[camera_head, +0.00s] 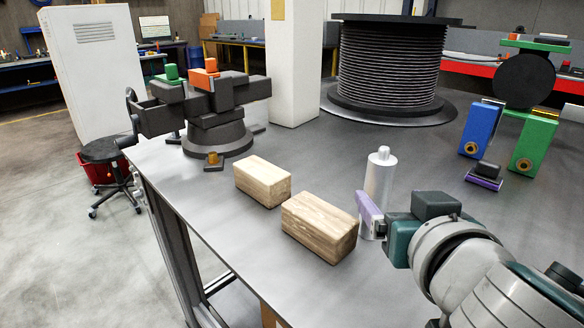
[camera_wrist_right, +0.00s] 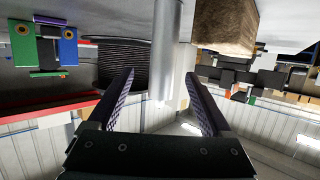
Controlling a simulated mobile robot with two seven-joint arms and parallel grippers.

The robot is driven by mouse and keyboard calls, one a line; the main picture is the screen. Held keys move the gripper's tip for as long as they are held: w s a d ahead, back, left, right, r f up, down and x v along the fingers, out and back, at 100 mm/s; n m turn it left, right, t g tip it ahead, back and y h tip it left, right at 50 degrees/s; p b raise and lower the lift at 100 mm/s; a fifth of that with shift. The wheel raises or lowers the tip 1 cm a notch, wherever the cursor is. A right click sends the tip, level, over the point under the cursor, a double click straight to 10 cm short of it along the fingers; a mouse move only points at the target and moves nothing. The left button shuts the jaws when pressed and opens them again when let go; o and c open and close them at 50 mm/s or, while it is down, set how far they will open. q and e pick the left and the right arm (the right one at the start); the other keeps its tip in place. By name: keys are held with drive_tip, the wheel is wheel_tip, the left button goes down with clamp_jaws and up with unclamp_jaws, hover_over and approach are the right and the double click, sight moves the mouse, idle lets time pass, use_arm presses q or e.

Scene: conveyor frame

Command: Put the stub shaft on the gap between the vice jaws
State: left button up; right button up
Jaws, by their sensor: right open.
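The stub shaft (camera_head: 381,178) is a silvery upright cylinder with a narrower top, standing on the grey table. It also shows in the right wrist view (camera_wrist_right: 166,45), lined up between the two fingers. The dark grey vice (camera_head: 213,138) stands at the table's left corner, with an orange block and a green block on top. The gap between its jaws is not clear from here. My right gripper (camera_head: 371,213) is low at the shaft, with one purple finger in front of its lower part. Its fingers (camera_wrist_right: 160,78) are apart and not closed on the shaft. My left gripper is out of view.
Two wooden blocks (camera_head: 262,181) (camera_head: 318,226) lie between the shaft and the vice. A large ribbed spool (camera_head: 389,65) stands behind. Blue (camera_head: 481,128) and green (camera_head: 532,140) blocks and a small purple-based piece (camera_head: 484,177) are at right. Table is clear in front of the spool.

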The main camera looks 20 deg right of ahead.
sight(383, 188)
drive_tip(key=x, duration=0.4)
drive_tip(key=shift+w+r, duration=0.2)
drive_tip(key=shift+w, duration=0.35)
drive_tip(key=shift+w+d+f, duration=0.15)
drive_tip(key=shift+w+f, duration=0.05)
drive_tip(key=shift+w, duration=0.25)
clamp_jaws()
drive_tip(key=shift+r, duration=0.1)
